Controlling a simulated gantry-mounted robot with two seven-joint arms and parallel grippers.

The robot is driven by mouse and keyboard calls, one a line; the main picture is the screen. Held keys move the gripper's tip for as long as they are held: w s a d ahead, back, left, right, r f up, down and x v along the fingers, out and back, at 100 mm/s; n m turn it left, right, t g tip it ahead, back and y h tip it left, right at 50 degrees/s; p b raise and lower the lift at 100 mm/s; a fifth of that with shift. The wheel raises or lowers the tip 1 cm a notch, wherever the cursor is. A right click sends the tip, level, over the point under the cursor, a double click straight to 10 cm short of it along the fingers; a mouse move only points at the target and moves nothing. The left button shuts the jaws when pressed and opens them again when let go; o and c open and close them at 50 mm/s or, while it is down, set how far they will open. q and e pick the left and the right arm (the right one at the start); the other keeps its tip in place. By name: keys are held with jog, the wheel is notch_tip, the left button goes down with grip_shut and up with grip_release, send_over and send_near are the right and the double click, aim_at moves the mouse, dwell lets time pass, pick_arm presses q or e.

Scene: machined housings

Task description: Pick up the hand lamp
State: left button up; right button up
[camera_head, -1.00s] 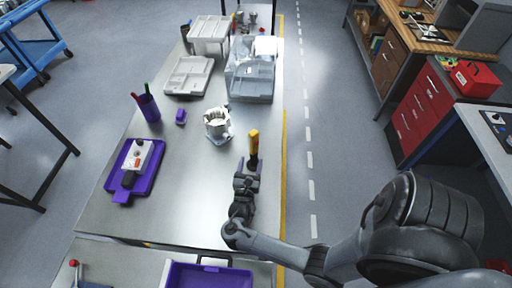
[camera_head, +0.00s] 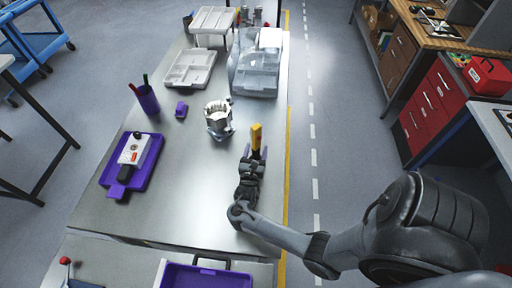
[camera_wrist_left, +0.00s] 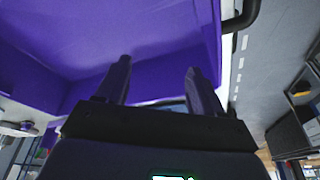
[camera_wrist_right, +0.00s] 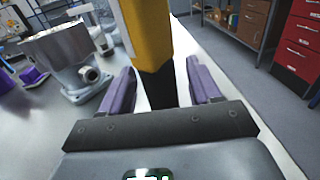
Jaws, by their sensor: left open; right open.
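The hand lamp (camera_head: 256,137) has a yellow body and a dark lower part and stands upright on the metal bench near its right edge. My right gripper (camera_head: 255,153) is open at the lamp. In the right wrist view the lamp (camera_wrist_right: 148,35) rises between the two purple fingers of the gripper (camera_wrist_right: 160,88), with gaps visible on both sides. My left gripper (camera_wrist_left: 158,80) is open and empty, with a purple bin (camera_wrist_left: 110,45) in front of it. The left arm does not show in the head view.
A machined housing (camera_head: 218,118) stands left of the lamp; it also shows in the right wrist view (camera_wrist_right: 65,55). A purple tray (camera_head: 108,178) holds a device. A purple cup (camera_head: 147,100), a grey tray (camera_head: 190,68) and a clear container (camera_head: 256,72) stand farther back.

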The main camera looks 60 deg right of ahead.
grip_shut()
dwell(0.3)
jog(key=shift+r, duration=0.1)
